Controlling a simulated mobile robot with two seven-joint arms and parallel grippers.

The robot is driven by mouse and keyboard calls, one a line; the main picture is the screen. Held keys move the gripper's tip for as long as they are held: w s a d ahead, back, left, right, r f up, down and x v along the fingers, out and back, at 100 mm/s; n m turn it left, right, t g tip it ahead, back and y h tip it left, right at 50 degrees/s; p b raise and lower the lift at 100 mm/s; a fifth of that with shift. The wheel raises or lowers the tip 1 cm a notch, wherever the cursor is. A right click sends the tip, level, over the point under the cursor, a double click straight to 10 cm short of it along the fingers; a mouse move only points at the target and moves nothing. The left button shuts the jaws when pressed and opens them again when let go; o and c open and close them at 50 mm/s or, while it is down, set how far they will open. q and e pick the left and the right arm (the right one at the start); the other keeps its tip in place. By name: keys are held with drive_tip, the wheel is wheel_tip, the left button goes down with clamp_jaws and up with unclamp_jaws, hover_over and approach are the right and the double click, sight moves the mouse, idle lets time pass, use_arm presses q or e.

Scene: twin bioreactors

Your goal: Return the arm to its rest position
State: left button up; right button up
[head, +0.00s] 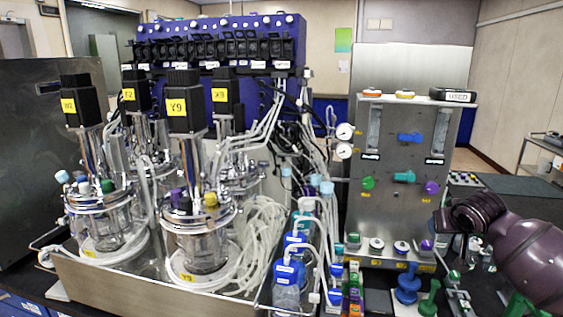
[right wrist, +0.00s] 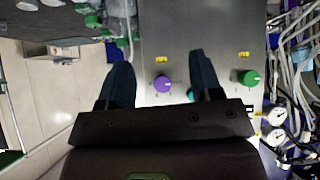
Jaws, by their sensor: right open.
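My right arm (head: 520,250), dark purple, comes in from the right edge in the head view, in front of the right side of the grey control panel (head: 395,225). Its fingers cannot be made out there. In the right wrist view my right gripper (right wrist: 158,60) is open, with its two dark fingers wide apart and nothing held between them. A purple knob (right wrist: 162,84) on the panel shows in the gap between the fingers. A green knob (right wrist: 249,77) shows outside the finger on the right. My left arm and gripper are not in view.
Several glass bioreactor vessels (head: 196,243) with tubing stand in a metal tray at left. Blue-capped bottles (head: 290,272) stand between them and the panel. Blue (head: 408,283) and green pieces stand on the bench before the panel, near my right arm. Pressure gauges (head: 344,131) sit at the panel's left edge.

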drive_tip(key=s+a+f+n+t+y, duration=0.4)
drive_tip(key=s+a+f+n+t, duration=0.3)
drive_tip(key=a+f, duration=0.65)
use_arm(q)
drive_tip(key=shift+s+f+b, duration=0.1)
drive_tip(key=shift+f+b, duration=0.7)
drive_tip(key=shift+b, duration=0.3)
use_arm(e)
drive_tip(key=s+a+f+m+g, duration=0.2)
drive_tip(key=s+f, duration=0.7)
drive_tip(key=s, duration=0.4)
drive_tip(key=s+a+f+m+g+h, duration=0.1)
drive_tip(key=s+a+f+g, duration=0.1)
drive_tip(key=s+f, duration=0.7)
drive_tip(key=s+a, duration=0.1)
drive_tip(key=s, duration=0.3)
drive_tip(key=shift+f+m+h, duration=0.2)
drive_tip(key=shift+m+h, duration=0.1)
drive_tip(key=shift+m, duration=0.1)
